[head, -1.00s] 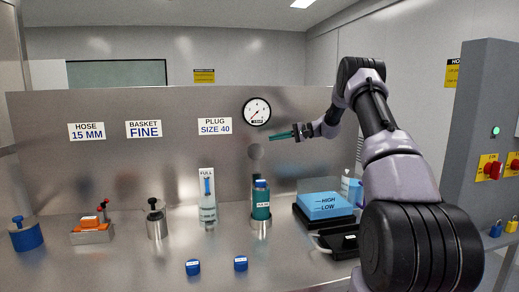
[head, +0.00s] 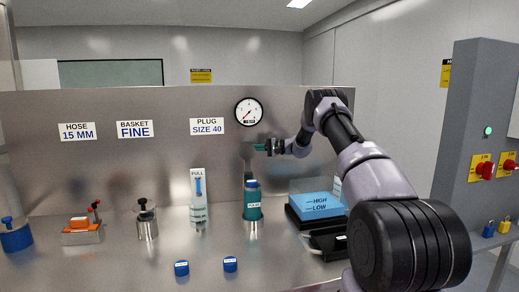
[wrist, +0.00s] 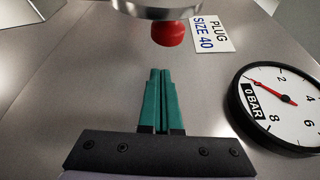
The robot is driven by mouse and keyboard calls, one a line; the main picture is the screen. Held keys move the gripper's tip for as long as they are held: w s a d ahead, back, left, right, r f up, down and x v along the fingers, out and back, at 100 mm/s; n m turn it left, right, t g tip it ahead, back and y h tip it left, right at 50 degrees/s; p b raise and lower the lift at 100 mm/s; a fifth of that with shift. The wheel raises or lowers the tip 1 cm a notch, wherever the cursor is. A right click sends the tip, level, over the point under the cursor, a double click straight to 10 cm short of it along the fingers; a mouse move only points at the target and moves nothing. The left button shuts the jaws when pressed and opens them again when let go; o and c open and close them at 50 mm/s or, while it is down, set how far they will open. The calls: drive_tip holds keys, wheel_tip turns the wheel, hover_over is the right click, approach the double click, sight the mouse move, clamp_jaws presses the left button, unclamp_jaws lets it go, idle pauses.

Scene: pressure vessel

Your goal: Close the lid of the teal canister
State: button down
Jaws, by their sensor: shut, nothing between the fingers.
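The teal canister (head: 252,207) stands upright in a metal cup on the bench in the head view, with a blue piece at its top. It is too small there to tell how its lid sits. My gripper (head: 258,147) is above the canister, apart from it, in front of the steel panel and under the gauge. In the wrist view my gripper (wrist: 160,75) has its two teal fingers together with nothing between them. A red knob (wrist: 168,33) under a metal disc (wrist: 160,5) shows beyond the fingertips; I cannot match it to a thing in the head view.
The gauge (head: 248,112) is on the steel panel (head: 60,170). A blue block (head: 313,204) on a black base stands right of the canister. A clear column (head: 198,207) stands to its left. Two blue caps, one of them here (head: 230,264), lie in front.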

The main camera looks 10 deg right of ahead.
sight(252, 147)
drive_tip(key=shift+s+r, duration=0.2)
drive_tip(key=shift+s, duration=0.65)
drive_tip(key=shift+s+r, duration=0.2)
drive_tip(key=shift+s, duration=0.65)
drive_tip(key=shift+s+d+r, duration=0.1)
drive_tip(key=shift+d, duration=0.05)
